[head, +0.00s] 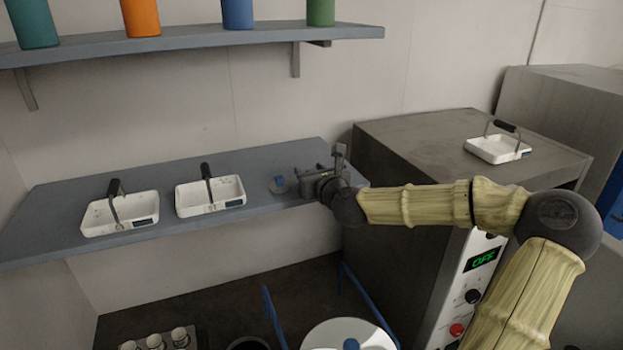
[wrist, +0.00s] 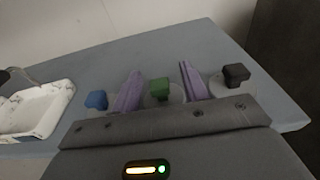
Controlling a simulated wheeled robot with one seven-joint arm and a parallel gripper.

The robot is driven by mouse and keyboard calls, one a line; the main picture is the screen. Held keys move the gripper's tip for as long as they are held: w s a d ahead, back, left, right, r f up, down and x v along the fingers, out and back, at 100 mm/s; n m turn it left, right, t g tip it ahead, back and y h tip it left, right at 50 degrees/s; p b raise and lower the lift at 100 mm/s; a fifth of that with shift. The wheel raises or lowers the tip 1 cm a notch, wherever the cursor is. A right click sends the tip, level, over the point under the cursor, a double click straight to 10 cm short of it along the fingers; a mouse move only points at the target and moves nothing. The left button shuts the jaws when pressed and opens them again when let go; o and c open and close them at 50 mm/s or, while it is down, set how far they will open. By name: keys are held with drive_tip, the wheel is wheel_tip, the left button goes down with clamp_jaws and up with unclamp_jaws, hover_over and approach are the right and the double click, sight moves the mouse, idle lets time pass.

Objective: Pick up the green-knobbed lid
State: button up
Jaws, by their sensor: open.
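The green-knobbed lid (wrist: 159,89) lies on the grey-blue shelf in the wrist view. Its round base shows under the square green knob, partly hidden by the front of my gripper. My gripper (wrist: 160,69) is open, with one purple finger on each side of the green knob. A gap shows between the knob and each finger; I cannot tell how far the fingertips are above the shelf. In the head view my gripper (head: 321,172) is over the right end of the shelf, and the green-knobbed lid is hidden behind it.
A blue-knobbed lid (wrist: 96,100) lies left of the fingers and a black-knobbed lid (wrist: 236,76) lies right. Two white trays with black handles (head: 119,213) (head: 210,195) stand on the shelf (head: 60,205). A grey cabinet (head: 420,135) with another white tray (head: 497,150) stands right.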

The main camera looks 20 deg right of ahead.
clamp_jaws()
drive_tip(key=shift+r, duration=0.1)
wheel_tip(320, 180, up, 10)
drive_tip(key=shift+f+b, duration=0.1)
drive_tip(key=shift+b, duration=0.55)
idle(0.5)
